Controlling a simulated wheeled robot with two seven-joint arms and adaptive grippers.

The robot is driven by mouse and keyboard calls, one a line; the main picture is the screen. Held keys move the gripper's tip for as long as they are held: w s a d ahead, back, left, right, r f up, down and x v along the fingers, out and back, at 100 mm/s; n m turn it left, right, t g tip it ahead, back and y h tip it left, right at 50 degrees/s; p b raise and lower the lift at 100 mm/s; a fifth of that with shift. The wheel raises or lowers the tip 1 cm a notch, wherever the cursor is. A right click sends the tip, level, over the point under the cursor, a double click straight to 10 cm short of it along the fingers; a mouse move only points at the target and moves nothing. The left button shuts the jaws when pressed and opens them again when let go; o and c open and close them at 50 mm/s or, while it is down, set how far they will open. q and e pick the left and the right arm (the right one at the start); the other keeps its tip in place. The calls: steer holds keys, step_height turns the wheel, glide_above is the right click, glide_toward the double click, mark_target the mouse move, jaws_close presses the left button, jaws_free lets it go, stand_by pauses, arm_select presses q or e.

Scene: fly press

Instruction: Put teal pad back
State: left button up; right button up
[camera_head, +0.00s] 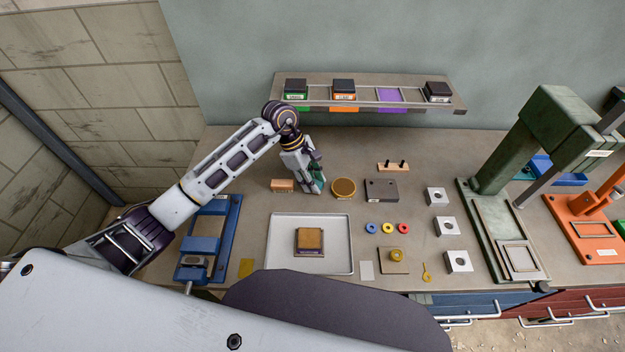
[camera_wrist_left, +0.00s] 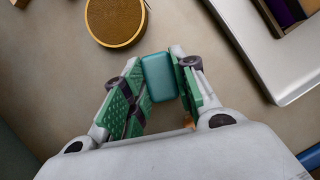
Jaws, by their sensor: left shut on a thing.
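The teal pad (camera_wrist_left: 159,76) is a small rounded block between the fingers of my left gripper (camera_wrist_left: 157,84). The gripper is shut on it, with one green-padded finger on each side. In the head view my left gripper (camera_head: 316,183) points down over the bench, just left of a round tan-topped dish (camera_head: 344,187). There the pad is mostly hidden by the fingers. The dish also shows in the left wrist view (camera_wrist_left: 116,17), beyond the pad and apart from it. Whether the pad touches the bench is hard to tell. My right gripper is not in view.
A wooden block (camera_head: 282,186) lies left of the gripper. A pale tray (camera_head: 279,262) with a square stamp-like block (camera_head: 309,240) is in front. A blue vise (camera_head: 205,243) stands at left, a green press (camera_head: 490,178) at right. A shelf (camera_head: 370,82) with dark blocks runs behind.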

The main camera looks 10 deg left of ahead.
arm_select(q)
steer(key=shift+f, duration=0.15)
steer(key=o, duration=1)
steer(key=shift+r, duration=0.25)
steer(key=shift+a+r, duration=0.2)
steer(key=shift+r, duration=0.1)
steer(key=shift+b+v, duration=1.1)
steer(key=shift+v, duration=4.5)
steer(key=shift+d, duration=0.1)
